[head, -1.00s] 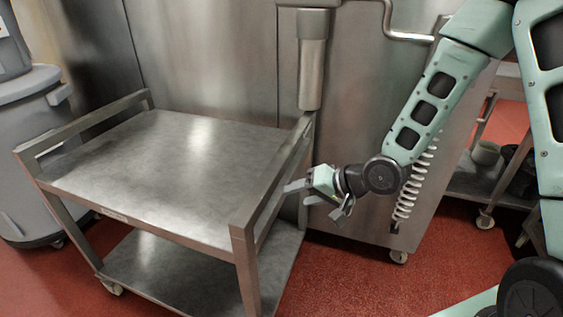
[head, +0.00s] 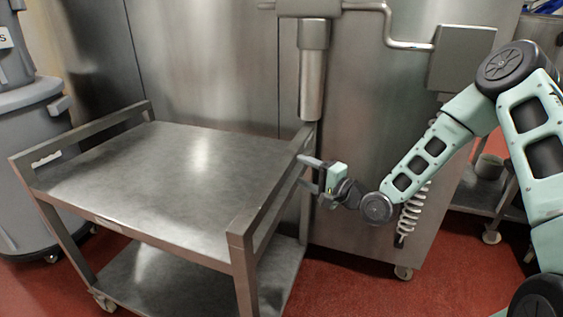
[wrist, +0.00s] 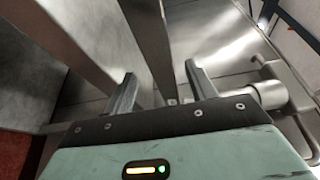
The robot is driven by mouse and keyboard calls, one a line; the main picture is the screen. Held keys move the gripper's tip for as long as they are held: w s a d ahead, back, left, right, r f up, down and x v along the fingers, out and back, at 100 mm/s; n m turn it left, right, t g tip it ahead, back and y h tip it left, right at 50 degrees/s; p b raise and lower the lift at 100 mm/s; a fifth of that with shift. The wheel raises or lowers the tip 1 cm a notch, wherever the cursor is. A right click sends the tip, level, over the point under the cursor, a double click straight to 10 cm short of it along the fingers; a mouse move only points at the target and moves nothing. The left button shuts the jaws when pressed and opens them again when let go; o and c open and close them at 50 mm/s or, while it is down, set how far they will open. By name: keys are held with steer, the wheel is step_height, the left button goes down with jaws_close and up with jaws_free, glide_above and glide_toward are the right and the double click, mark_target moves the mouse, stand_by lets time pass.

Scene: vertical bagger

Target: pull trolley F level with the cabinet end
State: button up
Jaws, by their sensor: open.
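A steel trolley (head: 190,180) with a flat top and a lower shelf stands in front of the steel cabinet (head: 375,150). A small label on its front edge is too small to read. My gripper (head: 305,173) is at the trolley's right end rail (head: 268,190), near its far corner post. The jaws are open, one finger above the other in the head view. In the wrist view a steel bar (wrist: 152,45) runs between the open fingers (wrist: 160,82), with a gap on each side. I cannot tell how deep it sits between them.
A grey bin (head: 35,160) stands close to the trolley's left. A vertical pipe (head: 312,80) and a coiled hose (head: 412,215) are on the cabinet front. Another cart (head: 480,205) stands at the right.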

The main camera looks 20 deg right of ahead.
mark_target(282, 161)
steer(key=x, duration=0.8)
steer(key=shift+w+a, duration=0.3)
steer(key=c, duration=1.2)
steer(key=shift+d, duration=0.1)
jaws_close()
